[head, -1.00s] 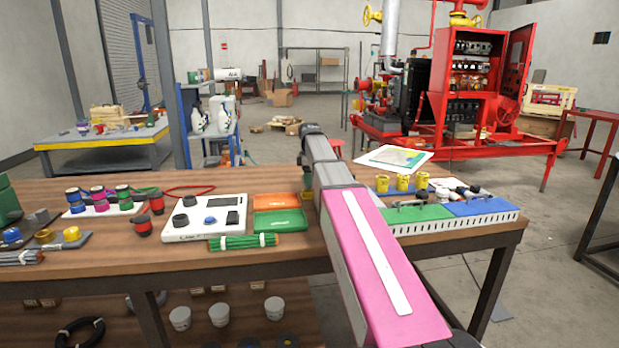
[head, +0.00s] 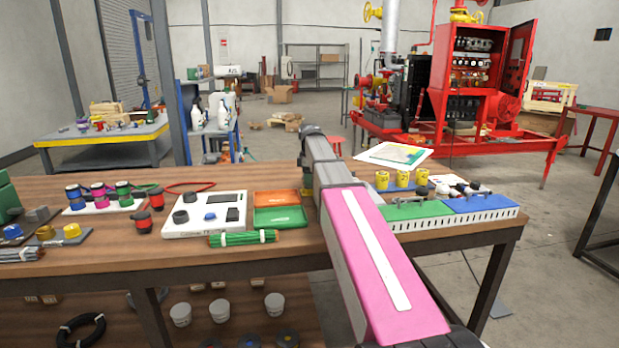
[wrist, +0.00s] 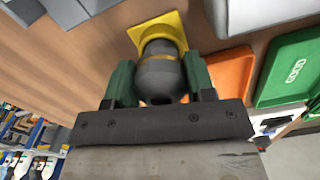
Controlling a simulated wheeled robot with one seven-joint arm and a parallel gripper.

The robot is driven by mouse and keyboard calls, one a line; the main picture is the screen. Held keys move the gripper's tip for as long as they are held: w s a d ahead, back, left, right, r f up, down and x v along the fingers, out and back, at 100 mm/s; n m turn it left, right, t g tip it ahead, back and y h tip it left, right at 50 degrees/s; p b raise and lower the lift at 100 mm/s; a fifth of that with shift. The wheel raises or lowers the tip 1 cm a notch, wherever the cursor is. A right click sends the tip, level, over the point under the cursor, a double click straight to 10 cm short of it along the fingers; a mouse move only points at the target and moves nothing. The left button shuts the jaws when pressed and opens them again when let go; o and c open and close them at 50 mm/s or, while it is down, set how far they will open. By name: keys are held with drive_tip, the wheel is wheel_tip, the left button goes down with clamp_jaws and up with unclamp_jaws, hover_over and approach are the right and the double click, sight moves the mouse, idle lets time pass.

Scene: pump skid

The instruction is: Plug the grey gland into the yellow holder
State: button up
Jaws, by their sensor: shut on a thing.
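The grey gland (wrist: 160,78) is a dark, rounded cylinder with a dull yellow band, in the wrist view. My gripper (wrist: 160,74) is shut on it, with one green finger on each side. The yellow holder (wrist: 143,32) has a squarish base on the brown bench top, directly beyond the gland's far end. The gland overlaps the holder's middle, so I cannot tell whether it is in the opening, touching it, or just above it. In the head view, my pink and grey arm reaches over the bench, and I cannot make out the gripper, gland or this holder.
An orange tray (head: 283,197) and a green tray (head: 280,217) lie beside my arm. A white panel (head: 204,214) and a green bundle (head: 243,238) are left of them. Several yellow cups (head: 402,178) and a green and blue unit (head: 480,204) stand to the right.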

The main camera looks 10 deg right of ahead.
drive_tip(key=shift+f, duration=0.7)
idle(0.3)
drive_tip(key=o, duration=1.1)
drive_tip(key=shift+r, duration=0.1)
wheel_tip(320, 180, up, 10)
drive_tip(key=shift+f, duration=0.25)
drive_tip(key=shift+r, duration=0.55)
